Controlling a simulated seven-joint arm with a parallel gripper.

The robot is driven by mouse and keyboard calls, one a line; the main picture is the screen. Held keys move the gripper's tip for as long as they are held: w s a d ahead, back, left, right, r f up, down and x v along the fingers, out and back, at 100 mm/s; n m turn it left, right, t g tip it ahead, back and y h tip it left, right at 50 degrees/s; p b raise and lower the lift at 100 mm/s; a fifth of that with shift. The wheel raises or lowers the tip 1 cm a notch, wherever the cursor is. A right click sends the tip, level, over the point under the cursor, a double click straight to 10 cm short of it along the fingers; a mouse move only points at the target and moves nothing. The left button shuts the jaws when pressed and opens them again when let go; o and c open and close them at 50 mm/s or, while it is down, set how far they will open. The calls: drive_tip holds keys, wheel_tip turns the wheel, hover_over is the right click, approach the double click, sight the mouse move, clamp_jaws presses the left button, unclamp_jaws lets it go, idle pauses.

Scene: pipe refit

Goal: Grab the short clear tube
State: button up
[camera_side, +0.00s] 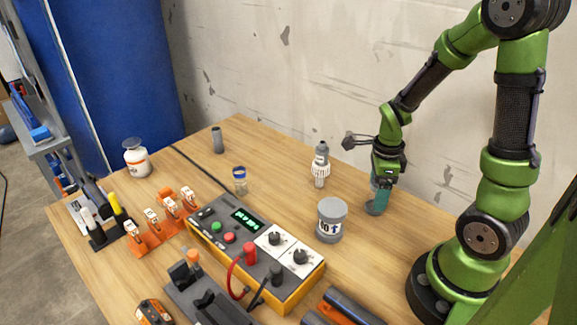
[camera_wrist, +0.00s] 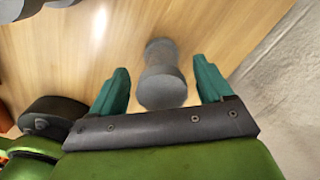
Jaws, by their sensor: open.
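A short clear vessel with a blue band at its top (camera_side: 239,180) stands upright near the table's middle, behind the control box; it looks like the short clear tube. My gripper (camera_side: 381,197) is well to its right, low over the table and pointing down. Its teal fingers are apart. In the wrist view, a grey spool-shaped piece with wider ends (camera_wrist: 162,75) shows between the fingers of my gripper (camera_wrist: 162,90), with gaps on both sides. In the side view, part of a grey-teal round piece (camera_side: 375,208) shows at the fingertips, mostly hidden.
A grey tin (camera_side: 331,226) and a white ribbed fitting with a grey top (camera_side: 320,172) stand left of my gripper. A yellow control box (camera_side: 292,293), orange clamps (camera_side: 143,240), a dark cylinder (camera_side: 217,140) and a white jar (camera_side: 137,160) are farther left. The wall is close behind.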

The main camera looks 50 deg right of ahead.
drive_tip(key=shift+f, duration=1.35)
drive_tip(key=shift+w, duration=0.1)
drive_tip(key=c, duration=1.1)
drive_tip(key=shift+r, duration=0.1)
drive_tip(key=shift+c, duration=0.2)
